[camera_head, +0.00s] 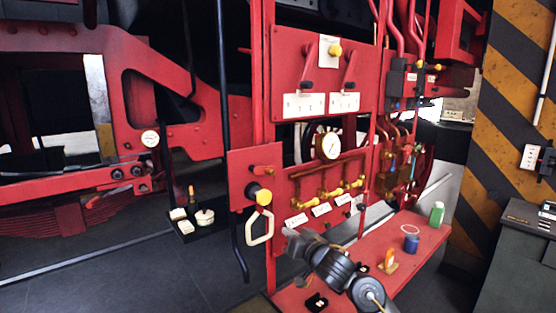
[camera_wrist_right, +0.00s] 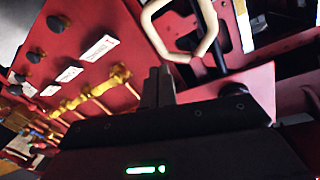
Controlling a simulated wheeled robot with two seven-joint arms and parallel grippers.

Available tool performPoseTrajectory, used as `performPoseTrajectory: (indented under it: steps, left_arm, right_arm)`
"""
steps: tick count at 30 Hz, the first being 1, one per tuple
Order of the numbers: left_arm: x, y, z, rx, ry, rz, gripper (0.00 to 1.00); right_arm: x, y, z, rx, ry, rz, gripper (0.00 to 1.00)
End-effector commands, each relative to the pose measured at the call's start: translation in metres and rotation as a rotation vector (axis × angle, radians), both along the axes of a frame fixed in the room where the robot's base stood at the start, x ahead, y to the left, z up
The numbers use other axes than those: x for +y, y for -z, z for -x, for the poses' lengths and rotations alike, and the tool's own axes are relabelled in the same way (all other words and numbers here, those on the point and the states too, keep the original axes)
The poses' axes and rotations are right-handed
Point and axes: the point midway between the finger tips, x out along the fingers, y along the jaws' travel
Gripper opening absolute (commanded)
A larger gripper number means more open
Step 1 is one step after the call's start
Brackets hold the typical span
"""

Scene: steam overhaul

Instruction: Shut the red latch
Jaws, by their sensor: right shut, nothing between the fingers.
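A red side plate (camera_head: 240,178) stands at the left of the red gauge panel. A small red handle (camera_head: 262,169) on it looks like the latch; I cannot tell for certain whether it is open or shut. Below it are a yellow-tipped knob (camera_head: 263,196) and a cream loop handle (camera_head: 259,228). My right gripper (camera_head: 289,235) is shut and empty, just right of the loop and below the panel's labels. In the wrist view its fingers (camera_wrist_right: 158,86) are together, with the cream loop (camera_wrist_right: 207,45) beyond them, apart from them. My left gripper is not in view.
A red bench (camera_head: 425,232) holds a blue jar (camera_head: 411,243) and a green bottle (camera_head: 437,213). A dark hose (camera_head: 238,252) hangs left of the loop.

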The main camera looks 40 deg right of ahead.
Motion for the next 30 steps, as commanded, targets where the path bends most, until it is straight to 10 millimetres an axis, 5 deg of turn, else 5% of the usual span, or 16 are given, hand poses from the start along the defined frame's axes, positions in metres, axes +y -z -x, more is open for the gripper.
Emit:
performPoseTrajectory:
  steps: [1, 3, 6, 9, 13, 23, 30]
  left_arm:
    - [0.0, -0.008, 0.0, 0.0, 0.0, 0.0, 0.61]
    - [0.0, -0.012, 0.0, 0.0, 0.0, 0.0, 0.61]
    - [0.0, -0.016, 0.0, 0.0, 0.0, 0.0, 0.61]
    - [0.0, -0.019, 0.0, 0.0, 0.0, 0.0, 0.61]
    - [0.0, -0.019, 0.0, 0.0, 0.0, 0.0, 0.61]
    - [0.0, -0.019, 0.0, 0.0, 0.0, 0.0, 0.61]
    - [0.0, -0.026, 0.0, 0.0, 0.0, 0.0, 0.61]
  right_arm:
    - [0.004, -0.056, 0.011, -0.086, -0.004, 0.011, 0.0]
    - [0.011, -0.109, 0.028, -0.181, -0.011, 0.015, 0.0]
    - [0.022, -0.163, 0.052, -0.285, -0.021, 0.022, 0.0]
    - [0.031, -0.194, 0.069, -0.351, -0.032, 0.028, 0.0]
    - [0.035, -0.209, 0.079, -0.386, -0.036, 0.03, 0.0]
    - [0.035, -0.21, 0.079, -0.387, -0.036, 0.028, 0.0]
    - [0.032, -0.219, 0.057, -0.389, -0.037, 0.025, 0.0]
